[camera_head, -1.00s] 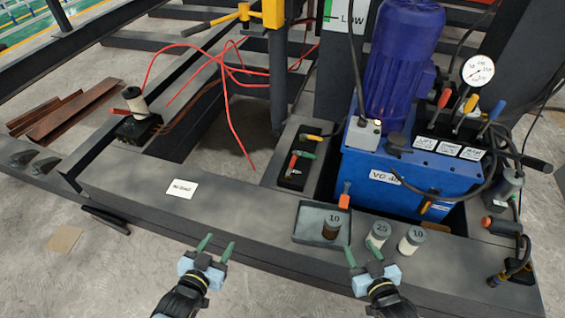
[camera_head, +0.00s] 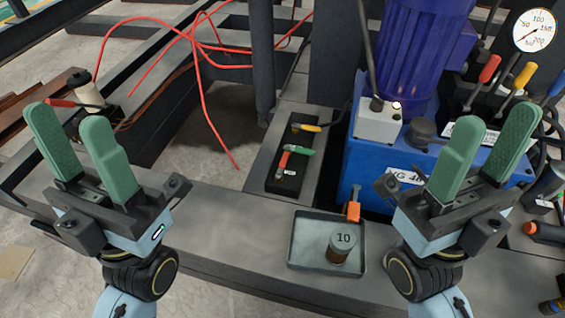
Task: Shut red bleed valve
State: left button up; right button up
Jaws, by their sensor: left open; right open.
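A black valve block (camera_head: 291,180) sits on the grey beam in the middle. On it a red valve handle (camera_head: 283,161) points toward the near side, slightly tilted. Beside it a green handle (camera_head: 301,151) points right, and a yellow handle (camera_head: 308,127) points right at the far end. My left gripper (camera_head: 68,128) is open and empty, with green fingers raised, left of the block. My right gripper (camera_head: 488,140) is open and empty, right of the block and in front of the blue pump. Neither touches the handles.
A blue pump unit (camera_head: 352,165) with red, yellow and blue levers stands right of the block. An orange-tipped part (camera_head: 353,211) sticks out at its front. Red hoses (camera_head: 202,85) loop behind.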

aim_at(282, 164)
jog(key=u, duration=0.4)
jog(key=k, duration=0.55)
jog(key=u, duration=0.95)
jog(key=k, duration=0.7)
jog(key=u, duration=0.85)
jog(key=i, duration=1.6)
jog(key=z, duration=1.5)
jog(key=i, duration=0.8)
jog(key=z, duration=0.75)
